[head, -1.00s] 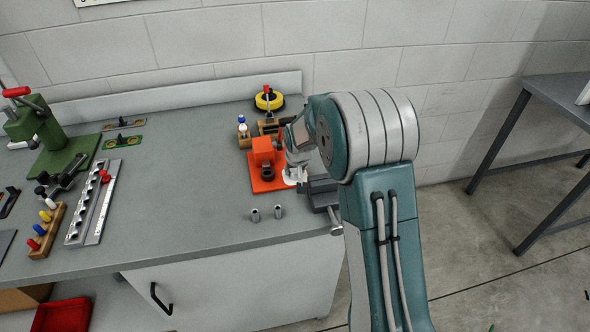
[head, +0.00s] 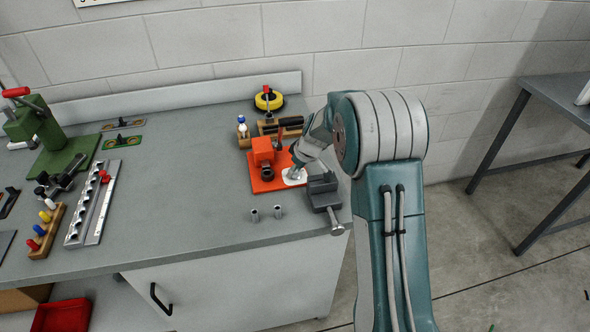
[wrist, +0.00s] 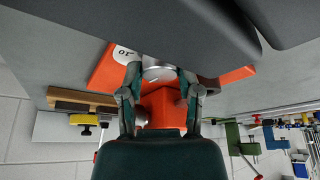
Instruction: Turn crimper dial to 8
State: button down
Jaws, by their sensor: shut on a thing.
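The orange crimper (head: 264,152) stands on an orange base on the bench. A white dial plate (head: 294,177) is at the base's right side. In the wrist view the silver dial (wrist: 158,73) sits between my two fingertips, and a thin mark crosses its face. A white patch of the plate shows a number that looks like 10 (wrist: 122,52); the other numbers are hidden, and I cannot read the setting. My gripper (wrist: 160,76) is shut on the dial. In the head view my gripper (head: 292,170) reaches down to the plate from the upper right.
A dark grey vise (head: 322,190) stands close to the right of the plate, at the bench edge. Two small metal cylinders (head: 266,212) stand in front. A wooden tool holder (head: 282,127) and a yellow roll (head: 269,100) are behind. The bench's middle (head: 180,190) is clear.

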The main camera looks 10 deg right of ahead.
jog(key=shift+f+n, duration=0.15)
jog(key=shift+n, duration=0.45)
jog(key=shift+c, duration=1.5)
grip_release()
jog(key=v, duration=1.2)
jog(key=shift+w+d, duration=0.2)
jog(key=shift+w, duration=0.1)
